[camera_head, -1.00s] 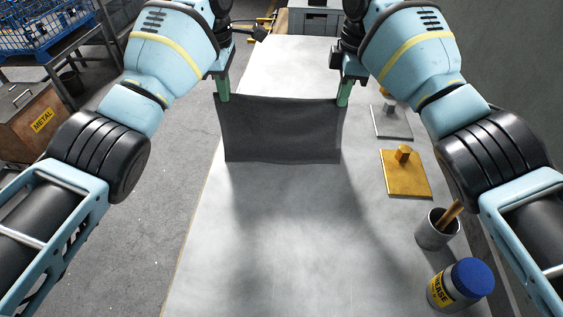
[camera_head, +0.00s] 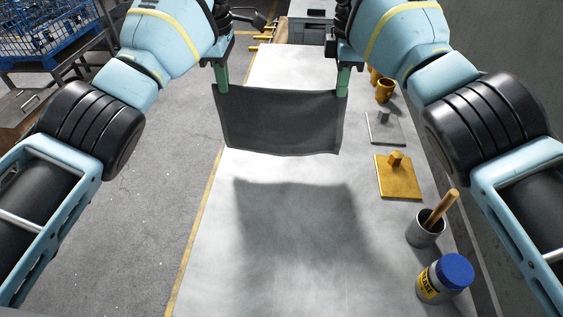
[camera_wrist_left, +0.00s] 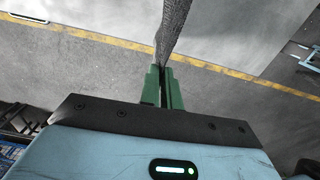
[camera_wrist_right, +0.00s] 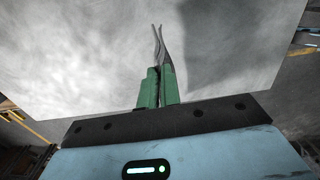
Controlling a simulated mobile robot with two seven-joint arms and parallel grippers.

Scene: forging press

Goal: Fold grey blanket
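The grey blanket (camera_head: 280,122) hangs as a dark sheet between my two grippers, above the light tabletop (camera_head: 290,240). Its shadow falls on the table below and in front of it. My left gripper (camera_head: 222,88) is shut on the upper left corner; the left wrist view shows the cloth (camera_wrist_left: 172,30) rising from between the green fingers (camera_wrist_left: 162,85). My right gripper (camera_head: 343,88) is shut on the upper right corner; the right wrist view shows a thin fold of cloth (camera_wrist_right: 160,45) between the fingers (camera_wrist_right: 157,85).
Along the table's right side are a grease jar (camera_head: 446,279), a grey cup with a wooden handle (camera_head: 426,229), a yellow block plate (camera_head: 398,178), a grey plate (camera_head: 385,128) and yellow cups (camera_head: 385,90). The near and middle tabletop is clear.

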